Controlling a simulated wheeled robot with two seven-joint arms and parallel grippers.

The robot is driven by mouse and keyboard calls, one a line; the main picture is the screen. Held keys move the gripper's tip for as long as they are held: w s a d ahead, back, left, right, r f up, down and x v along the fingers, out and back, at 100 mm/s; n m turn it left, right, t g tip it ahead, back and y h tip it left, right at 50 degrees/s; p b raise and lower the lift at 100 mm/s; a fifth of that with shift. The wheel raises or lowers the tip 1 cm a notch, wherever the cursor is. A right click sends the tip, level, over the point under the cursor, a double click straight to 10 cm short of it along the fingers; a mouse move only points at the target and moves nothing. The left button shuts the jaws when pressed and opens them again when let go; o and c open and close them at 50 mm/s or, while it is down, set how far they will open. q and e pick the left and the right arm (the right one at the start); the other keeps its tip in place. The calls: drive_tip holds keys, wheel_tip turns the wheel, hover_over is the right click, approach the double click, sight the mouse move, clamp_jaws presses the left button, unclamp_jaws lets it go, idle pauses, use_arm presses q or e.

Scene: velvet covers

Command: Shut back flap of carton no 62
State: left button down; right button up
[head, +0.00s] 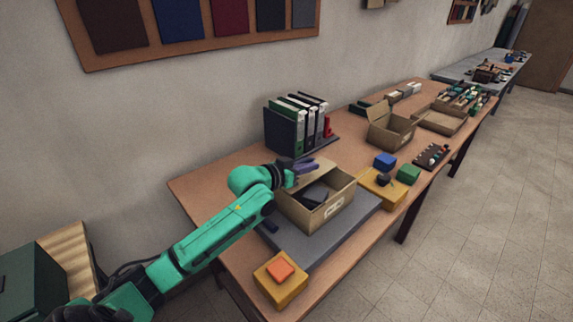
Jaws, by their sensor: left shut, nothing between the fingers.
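An open cardboard carton (312,216) with a white label on its front sits on a grey mat (315,245) on the table. Dark items (315,195) lie inside it. A tan panel that looks like its back flap (343,176) shows at the carton's far side; my gripper and arm partly hide that side, so I cannot tell its exact angle. The carton's number is too small to read. My left gripper (308,166) is shut and empty, over the carton's back left edge; I cannot tell whether it touches the cardboard. My right gripper is out of view.
Binders (296,124) stand behind the carton. A yellow block with an orange top (281,274) is in front. Another open carton (390,128) stands farther along the table.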

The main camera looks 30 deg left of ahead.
use_arm(q)
drive_tip(key=shift+b+v, duration=0.8)
drive_tip(key=shift+v, duration=0.25)
drive_tip(key=b+v, duration=0.2)
drive_tip(key=v, duration=0.6)
drive_tip(key=b, duration=0.2)
hover_over(310, 180)
drive_tip(key=shift+a+f+m, duration=0.15)
drive_tip(key=shift+f+m, duration=0.15)
drive_tip(key=shift+f, duration=0.2)
wheel_tip(310, 180, down, 3)
drive_tip(key=shift+f+p, duration=0.15)
drive_tip(key=shift+p, duration=0.2)
drive_tip(key=shift+s+f, duration=0.1)
drive_tip(key=shift+f, duration=0.5)
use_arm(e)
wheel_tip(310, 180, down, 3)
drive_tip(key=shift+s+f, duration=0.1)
